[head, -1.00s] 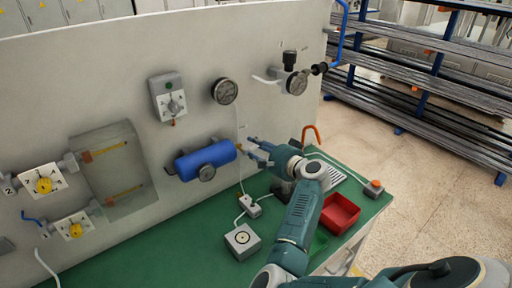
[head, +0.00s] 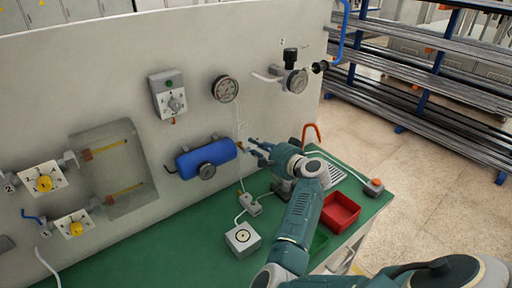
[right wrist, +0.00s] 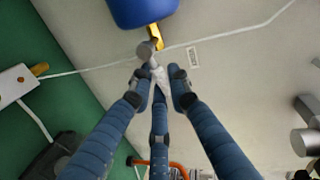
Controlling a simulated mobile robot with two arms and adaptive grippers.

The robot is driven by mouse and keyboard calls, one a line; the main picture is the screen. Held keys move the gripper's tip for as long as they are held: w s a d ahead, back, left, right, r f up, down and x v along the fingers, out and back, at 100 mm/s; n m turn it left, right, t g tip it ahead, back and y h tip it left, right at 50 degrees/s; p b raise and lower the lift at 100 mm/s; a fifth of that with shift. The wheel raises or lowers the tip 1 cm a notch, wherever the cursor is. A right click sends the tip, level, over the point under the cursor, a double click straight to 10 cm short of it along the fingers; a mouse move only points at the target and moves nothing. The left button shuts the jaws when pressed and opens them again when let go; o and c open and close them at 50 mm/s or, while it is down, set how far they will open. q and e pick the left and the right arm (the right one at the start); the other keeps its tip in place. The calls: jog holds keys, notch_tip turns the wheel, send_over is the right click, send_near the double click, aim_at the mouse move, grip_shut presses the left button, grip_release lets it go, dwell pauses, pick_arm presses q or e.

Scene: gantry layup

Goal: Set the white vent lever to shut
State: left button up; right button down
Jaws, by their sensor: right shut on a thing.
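The white vent lever (right wrist: 160,76) shows in the right wrist view, on a small grey valve at the end of a brass fitting (right wrist: 155,35). It extends from the valve towards my palm, away from the blue tank. The blue tank (head: 205,158) is mounted on the grey panel, with the brass fitting at its right end. My right gripper (right wrist: 160,88) is shut on the lever, its blue fingers around it and partly hiding it. The right gripper (head: 254,150) also shows at the tank's right end in the head view, where the lever is too small to read. My left gripper is not in view.
A small label (right wrist: 193,57) is on the panel beside the valve. A red bin (head: 341,212), a grey box (head: 242,239) and an orange hook (head: 312,131) surround my right arm. The green bench (head: 150,255) is clear at front left.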

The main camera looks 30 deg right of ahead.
aim_at(253, 146)
jog(key=shift+d+r+n, duration=0.1)
jog(key=shift+r+n, duration=0.3)
jog(key=shift+r+n+h+b, duration=0.4)
jog(key=shift+n+h+b, duration=0.1)
jog(key=shift+n+b, duration=0.55)
jog(key=shift+a+r+n+t+h+b, duration=0.15)
jog(key=shift+a+r+n+b, duration=0.15)
jog(key=shift+n, duration=0.25)
jog(key=shift+a+r+n+t+h+b, duration=0.15)
jog(key=shift+n+b, duration=0.15)
jog(key=shift+n, duration=0.2)
jog(key=shift+a+r+n+h+b, duration=0.2)
jog(key=shift+n+b, duration=0.05)
jog(key=shift+n, duration=0.3)
jog(key=shift+a+r+n+h+b, duration=0.15)
jog(key=shift+r+n+h+b, duration=0.05)
jog(key=shift+n, duration=0.35)
jog(key=shift+s+a+r+n+t+h+b, duration=0.15)
jog(key=shift+a+n+t+b, duration=0.2)
jog(key=shift+n, duration=0.65)
jog(key=shift+w+a+r+n+t+h+b, duration=0.15)
jog(key=shift+a+n, duration=0.3)
jog(key=shift+n, duration=0.55)
jog(key=shift+s+a+r+n+t+h+b, duration=0.15)
jog(key=shift+a+n, duration=0.25)
jog(key=shift+n, duration=0.6)
